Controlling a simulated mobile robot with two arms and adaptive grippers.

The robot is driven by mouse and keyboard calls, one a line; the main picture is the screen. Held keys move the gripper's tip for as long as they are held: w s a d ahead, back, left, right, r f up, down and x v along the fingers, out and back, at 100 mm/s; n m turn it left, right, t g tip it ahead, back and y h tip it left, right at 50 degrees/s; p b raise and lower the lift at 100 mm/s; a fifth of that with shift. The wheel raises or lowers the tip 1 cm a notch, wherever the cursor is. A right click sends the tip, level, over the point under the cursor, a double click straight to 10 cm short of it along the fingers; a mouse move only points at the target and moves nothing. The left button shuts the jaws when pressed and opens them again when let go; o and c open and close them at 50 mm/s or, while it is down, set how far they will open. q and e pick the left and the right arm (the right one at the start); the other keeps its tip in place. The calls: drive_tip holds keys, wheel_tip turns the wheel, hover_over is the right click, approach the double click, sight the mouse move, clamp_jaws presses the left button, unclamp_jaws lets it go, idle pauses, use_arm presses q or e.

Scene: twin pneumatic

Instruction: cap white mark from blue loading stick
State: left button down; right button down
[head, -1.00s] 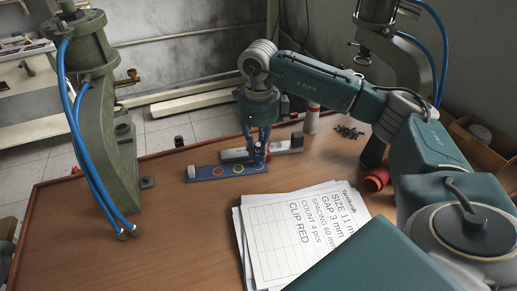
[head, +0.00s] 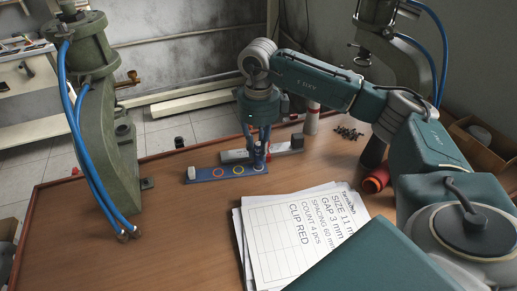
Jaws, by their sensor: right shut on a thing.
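The blue loading stick (head: 226,173) lies on the brown table with a pale block at its left end. An orange ring mark (head: 217,173) and a pale yellowish ring mark (head: 238,169) show on its top. My right gripper (head: 259,157) points down at the stick's right end. It is shut on a small dark thing, perhaps a cap, that is mostly hidden by the fingers. I cannot tell whether this thing touches the stick. The surface under the fingers is hidden, and no plainly white mark can be made out. My left gripper is out of view.
A grey bar with a pale block (head: 234,156) lies just behind the stick. Green presses with blue hoses (head: 98,120) stand left and right. Printed sheets (head: 295,235) lie in front. A red roll (head: 376,180) and small dark pieces (head: 348,133) are at right. The table's left front is clear.

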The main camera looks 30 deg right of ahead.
drive_tip(key=shift+r+p, duration=1.4)
drive_tip(key=shift+r, duration=1.2)
